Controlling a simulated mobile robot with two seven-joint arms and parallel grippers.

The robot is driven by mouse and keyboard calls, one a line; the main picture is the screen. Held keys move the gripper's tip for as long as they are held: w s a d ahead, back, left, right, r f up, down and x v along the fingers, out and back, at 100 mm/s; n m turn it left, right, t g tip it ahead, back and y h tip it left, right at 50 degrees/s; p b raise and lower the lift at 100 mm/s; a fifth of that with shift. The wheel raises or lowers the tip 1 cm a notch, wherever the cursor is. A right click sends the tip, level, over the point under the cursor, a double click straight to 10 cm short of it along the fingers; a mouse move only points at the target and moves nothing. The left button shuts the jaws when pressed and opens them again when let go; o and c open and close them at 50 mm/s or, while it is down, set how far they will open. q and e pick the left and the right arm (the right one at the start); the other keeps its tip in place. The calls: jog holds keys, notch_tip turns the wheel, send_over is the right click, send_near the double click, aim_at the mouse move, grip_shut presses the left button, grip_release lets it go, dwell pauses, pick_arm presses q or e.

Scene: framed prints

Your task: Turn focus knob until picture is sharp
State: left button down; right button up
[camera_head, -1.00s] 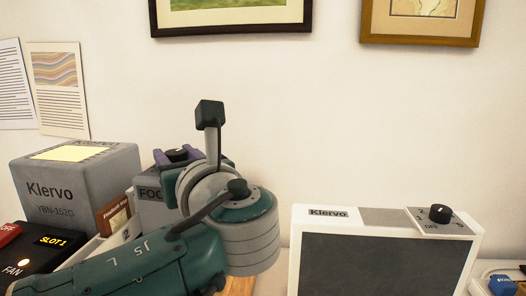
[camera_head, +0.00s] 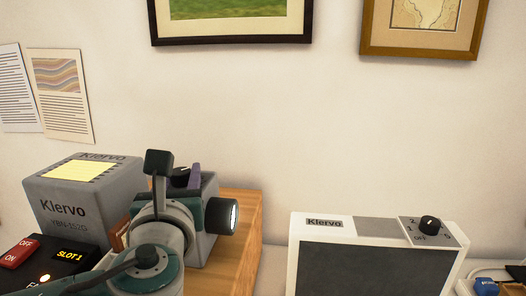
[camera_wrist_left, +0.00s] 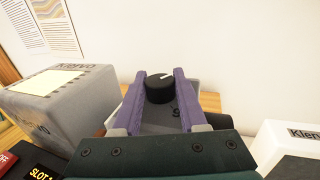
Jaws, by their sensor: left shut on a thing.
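The focus knob (camera_head: 180,177) is black and round, on top of a grey projector box (camera_head: 209,188). In the left wrist view the knob (camera_wrist_left: 159,89) has a pale pointer line toward the upper right. My left gripper (camera_wrist_left: 160,77) has purple fingers, one on each side of the knob, and is shut on it. In the head view my wrist hides much of the box's front. The round lens (camera_head: 222,216) faces right and its end is bright white. No projected picture shows in either view. My right gripper is not in view.
A grey Klervo box (camera_head: 68,211) with a yellow note and a dark switch panel (camera_head: 62,262) stand left. A white-framed unit (camera_head: 375,268) with a dial (camera_head: 430,224) stands right. Framed prints (camera_head: 239,20) hang above. The wooden surface (camera_head: 245,235) right of the lens is clear.

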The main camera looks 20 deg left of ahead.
pick_arm(q)
jog(key=shift+r+m+t+h, duration=0.1)
jog(key=shift+m+t+h, duration=0.35)
jog(key=shift+h, duration=0.25)
jog(key=shift+a+m+t+h, duration=0.1)
jog(key=shift+m+t+h, duration=0.35)
jog(key=shift+m+h, duration=0.55)
jog(key=shift+m+t+h+b, duration=0.3)
jog(key=shift+m+h+b, duration=0.65)
jog(key=shift+h, duration=1.15)
jog(key=shift+c, duration=2.2)
grip_release()
